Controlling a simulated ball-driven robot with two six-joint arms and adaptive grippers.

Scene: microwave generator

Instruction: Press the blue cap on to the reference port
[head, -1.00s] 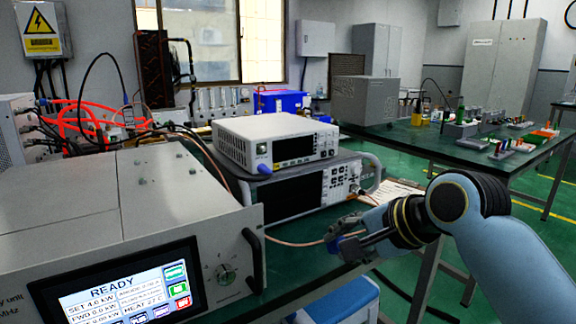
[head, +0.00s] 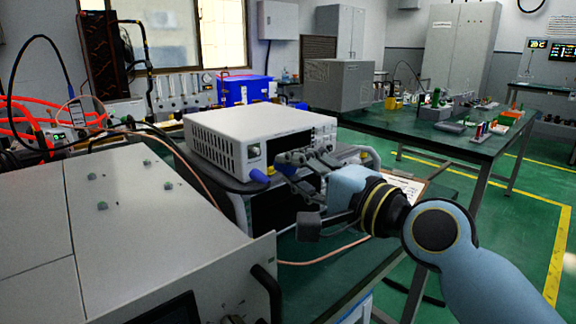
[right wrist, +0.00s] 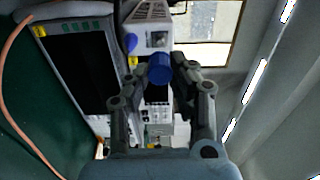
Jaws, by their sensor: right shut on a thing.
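My right gripper (head: 290,162) is in front of the upper white instrument (head: 228,143). In the right wrist view its fingers (right wrist: 163,70) are shut on a blue cap (right wrist: 160,68). In the head view the held cap (head: 286,169) is small and partly hidden by the fingers. Beyond it in the wrist view is the instrument's front panel, with a round port-like fitting (right wrist: 158,39), apart from the cap. I cannot tell for sure that this is the reference port. A second blue piece (head: 260,176) sits low on that panel; it shows in the wrist view too (right wrist: 131,43).
The upper instrument stands on a larger one with a dark screen (right wrist: 75,70) and side handles. A grey cabinet (head: 150,235) with a black handle (head: 267,290) is at the near left. A copper-coloured cable (head: 330,252) crosses the green bench below my gripper.

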